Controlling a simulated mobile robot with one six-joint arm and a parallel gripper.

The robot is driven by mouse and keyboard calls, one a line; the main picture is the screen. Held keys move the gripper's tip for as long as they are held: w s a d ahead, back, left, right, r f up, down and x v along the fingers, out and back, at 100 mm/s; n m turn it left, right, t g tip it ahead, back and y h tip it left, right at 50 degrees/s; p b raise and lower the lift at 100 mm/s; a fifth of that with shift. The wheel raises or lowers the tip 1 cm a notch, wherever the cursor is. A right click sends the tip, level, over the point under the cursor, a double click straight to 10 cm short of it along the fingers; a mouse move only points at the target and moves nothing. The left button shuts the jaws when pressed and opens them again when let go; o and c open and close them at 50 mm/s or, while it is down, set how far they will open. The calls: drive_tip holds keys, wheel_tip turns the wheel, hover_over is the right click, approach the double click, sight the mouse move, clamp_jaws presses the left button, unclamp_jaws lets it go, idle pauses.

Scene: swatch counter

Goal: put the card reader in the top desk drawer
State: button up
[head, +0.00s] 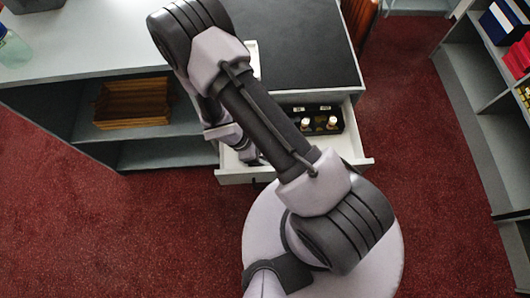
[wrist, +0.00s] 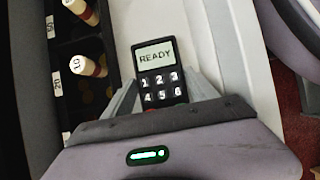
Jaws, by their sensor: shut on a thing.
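The card reader (wrist: 158,72) is a small black device with a lit screen reading "READY" and pale number keys. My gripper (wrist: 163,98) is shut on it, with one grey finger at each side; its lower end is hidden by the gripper. The open top desk drawer (head: 245,176) is pale and pulled out below the dark desk top. In the head view my gripper (head: 250,157) is at the left part of this drawer, mostly hidden by my arm. The wrist view shows the reader over the pale drawer interior (wrist: 205,62); I cannot tell whether it touches the bottom.
A black tray (head: 347,121) with numbered compartments and pale-topped rolls (wrist: 82,66) fills the drawer's other side, beside the reader. A shelf with a wooden tray (head: 132,103) stands left. Shelving (head: 470,100) stands right. Red carpet (head: 425,190) is clear between.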

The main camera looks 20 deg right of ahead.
drive_tip(key=shift+f, duration=0.15)
drive_tip(key=o, duration=1.7)
drive_tip(key=shift+r, duration=0.2)
